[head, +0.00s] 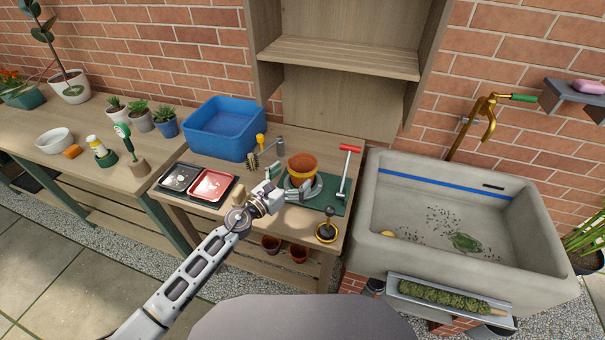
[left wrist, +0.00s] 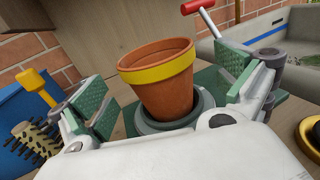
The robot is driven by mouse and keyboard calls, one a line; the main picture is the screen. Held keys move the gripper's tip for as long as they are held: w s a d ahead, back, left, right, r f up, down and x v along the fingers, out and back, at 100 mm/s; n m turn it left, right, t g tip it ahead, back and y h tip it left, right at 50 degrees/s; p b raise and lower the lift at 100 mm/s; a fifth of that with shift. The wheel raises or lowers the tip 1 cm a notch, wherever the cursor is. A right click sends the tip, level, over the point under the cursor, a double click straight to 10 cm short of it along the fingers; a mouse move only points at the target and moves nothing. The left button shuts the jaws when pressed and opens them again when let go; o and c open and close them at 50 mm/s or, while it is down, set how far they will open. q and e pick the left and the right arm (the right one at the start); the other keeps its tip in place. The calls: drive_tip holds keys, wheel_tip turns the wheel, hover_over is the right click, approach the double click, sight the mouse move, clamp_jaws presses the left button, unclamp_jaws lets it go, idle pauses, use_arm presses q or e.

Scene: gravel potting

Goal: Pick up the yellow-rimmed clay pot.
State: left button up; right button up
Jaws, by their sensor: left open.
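The yellow-rimmed clay pot (head: 302,166) is on the wooden bench in the head view, partly hidden by my gripper. In the left wrist view the pot (left wrist: 165,92) leans slightly, with its base in a round grey ring-like dish (left wrist: 203,106). My left gripper (head: 285,186) is open at the pot's near side. In the left wrist view its green-padded fingers (left wrist: 160,105) stand apart on either side of the pot, with gaps to both. Nothing is held. My right gripper is not in view.
A red-handled tool (head: 345,172) stands just right of the pot on a green mat (head: 334,207). A brush (head: 253,161) and blue bin (head: 222,127) are to the left. Black and red trays (head: 212,185) lie nearer. A stone sink (head: 372,245) is right.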

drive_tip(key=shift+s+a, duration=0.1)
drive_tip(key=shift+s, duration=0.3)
use_arm(q)
drive_tip(key=shift+w+d, duration=0.1)
